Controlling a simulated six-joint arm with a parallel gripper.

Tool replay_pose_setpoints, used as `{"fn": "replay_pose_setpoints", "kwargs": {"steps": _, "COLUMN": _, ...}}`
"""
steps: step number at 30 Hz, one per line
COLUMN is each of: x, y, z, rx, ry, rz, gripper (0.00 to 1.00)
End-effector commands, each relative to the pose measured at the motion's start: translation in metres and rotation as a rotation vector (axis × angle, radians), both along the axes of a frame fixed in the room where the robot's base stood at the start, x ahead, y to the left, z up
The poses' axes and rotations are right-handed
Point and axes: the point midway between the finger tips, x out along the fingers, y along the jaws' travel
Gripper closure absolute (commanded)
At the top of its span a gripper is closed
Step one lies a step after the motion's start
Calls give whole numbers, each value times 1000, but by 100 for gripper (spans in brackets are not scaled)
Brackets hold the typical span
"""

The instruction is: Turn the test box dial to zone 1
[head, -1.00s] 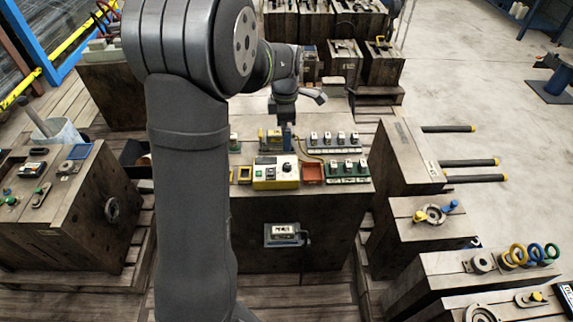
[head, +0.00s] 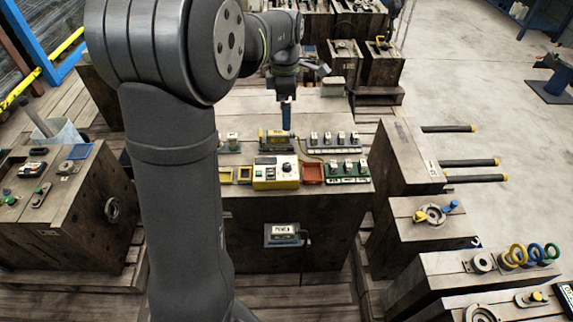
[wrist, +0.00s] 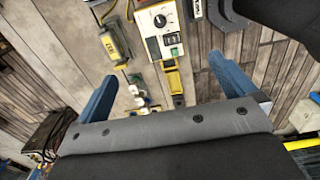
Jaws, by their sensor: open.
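The test box (head: 276,173) is a yellow case with a pale front panel, standing on the dark block in the middle of the head view. Its dial (head: 286,167) is a dark round knob at the right of the panel; the wrist view also shows the dial (wrist: 160,20) on a white plate near the top. The dial's setting is too small to read. My gripper (head: 286,115) hangs above and behind the test box, apart from it. In the wrist view its two blue fingers are wide apart, with nothing between them held.
Racks of small modules (head: 335,141) lie to the right. A socket plate (head: 283,235) is on the block's front face.

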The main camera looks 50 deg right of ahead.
Motion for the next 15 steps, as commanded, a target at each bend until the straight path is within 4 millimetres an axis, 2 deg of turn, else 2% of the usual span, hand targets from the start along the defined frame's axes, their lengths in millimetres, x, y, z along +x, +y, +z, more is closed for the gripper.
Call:
{"fn": "replay_pose_setpoints", "kwargs": {"steps": 3, "x": 0, "y": 0, "z": 15, "rx": -1, "ry": -1, "rz": 0, "gripper": 0}}
{"fn": "replay_pose_setpoints", "kwargs": {"steps": 6, "x": 0, "y": 0, "z": 21, "rx": 0, "ry": 0, "rz": 0, "gripper": 0}}
{"fn": "replay_pose_setpoints", "kwargs": {"steps": 14, "x": 0, "y": 0, "z": 23, "rx": 1, "ry": 1, "rz": 0, "gripper": 0}}
{"fn": "replay_pose_setpoints", "kwargs": {"steps": 15, "x": 0, "y": 0, "z": 23, "rx": 1, "ry": 1, "rz": 0, "gripper": 4}}
